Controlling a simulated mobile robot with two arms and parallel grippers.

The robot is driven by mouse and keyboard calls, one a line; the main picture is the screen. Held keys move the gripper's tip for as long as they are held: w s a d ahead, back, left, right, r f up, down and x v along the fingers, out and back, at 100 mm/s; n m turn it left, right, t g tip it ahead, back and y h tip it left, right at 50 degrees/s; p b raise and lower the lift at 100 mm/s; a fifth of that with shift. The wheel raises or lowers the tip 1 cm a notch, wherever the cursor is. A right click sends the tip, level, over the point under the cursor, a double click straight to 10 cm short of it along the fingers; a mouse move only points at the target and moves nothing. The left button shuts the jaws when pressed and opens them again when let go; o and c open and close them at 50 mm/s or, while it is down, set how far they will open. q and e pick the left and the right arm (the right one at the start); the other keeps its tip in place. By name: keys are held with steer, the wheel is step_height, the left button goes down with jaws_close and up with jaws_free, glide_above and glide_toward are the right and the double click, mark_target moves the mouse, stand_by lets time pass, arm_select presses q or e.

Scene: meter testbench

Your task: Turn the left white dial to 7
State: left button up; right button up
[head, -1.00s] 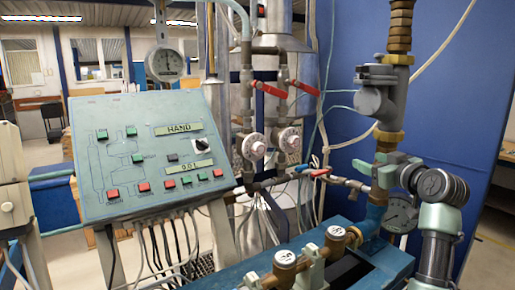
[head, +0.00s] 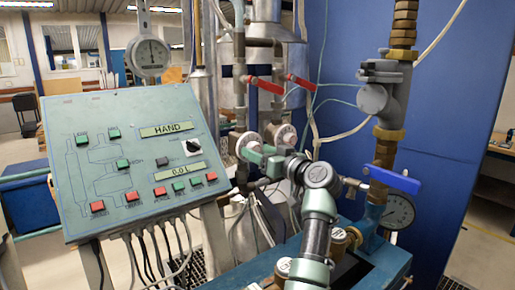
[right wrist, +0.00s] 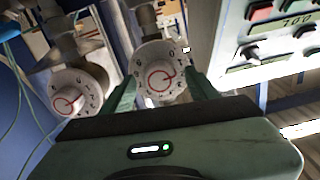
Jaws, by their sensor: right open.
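The left white dial (head: 248,146) is on the pipework right of the control panel, partly covered by my right gripper. In the right wrist view the left dial (right wrist: 158,72) shows a red ring and red line between the two green fingers; its numbers are too small to read. My right gripper (head: 256,152) is open, with its fingers on either side of this dial; I cannot tell whether they touch it. The second white dial (head: 285,134) is to the right, partly hidden by my arm, and shows in the wrist view (right wrist: 75,93). My left gripper is not in view.
The control panel (head: 95,185) is left of the dials. Red valve levers (head: 264,85) are above them. A blue valve handle (head: 394,180) and a pressure gauge (head: 398,211) are at right. Thin hoses and cables hang around the pipes.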

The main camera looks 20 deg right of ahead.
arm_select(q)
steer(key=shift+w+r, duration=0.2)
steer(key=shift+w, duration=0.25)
arm_select(e)
steer(key=shift+w+a, duration=0.1)
steer(key=shift+w, duration=0.3)
jaws_close()
